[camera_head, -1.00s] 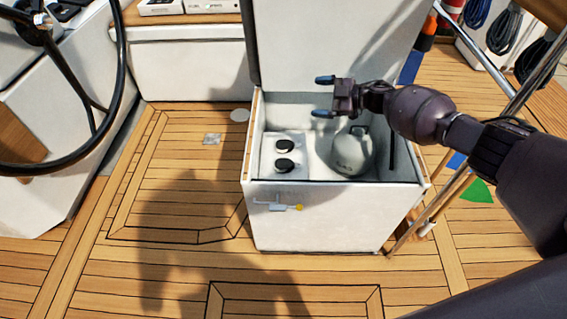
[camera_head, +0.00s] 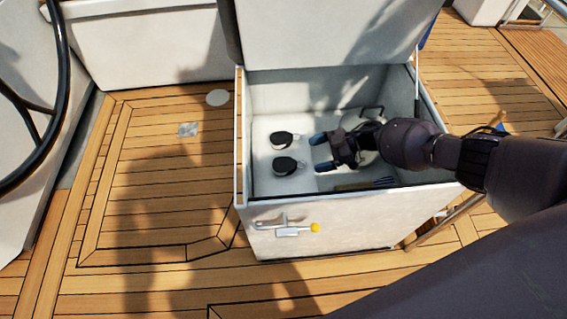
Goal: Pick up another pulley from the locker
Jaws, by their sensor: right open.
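The white locker (camera_head: 345,220) stands on the deck with its lid (camera_head: 330,30) raised. Inside, on the left, lie two dark round pulleys: one further back (camera_head: 281,139) and one nearer the front (camera_head: 284,166). My right gripper (camera_head: 318,154) is open and empty, inside the locker opening just right of the two pulleys. Its blue fingertips point left toward them and appear apart from both. My right arm comes in from the right and hides much of the locker's right half. My left gripper is not in view.
A pale rounded object with a dark handle (camera_head: 371,112) is mostly hidden behind my gripper. The locker's front wall carries a latch with a yellow knob (camera_head: 315,228). A black steering wheel (camera_head: 62,80) is at the left. The wooden deck (camera_head: 160,200) left of the locker is clear.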

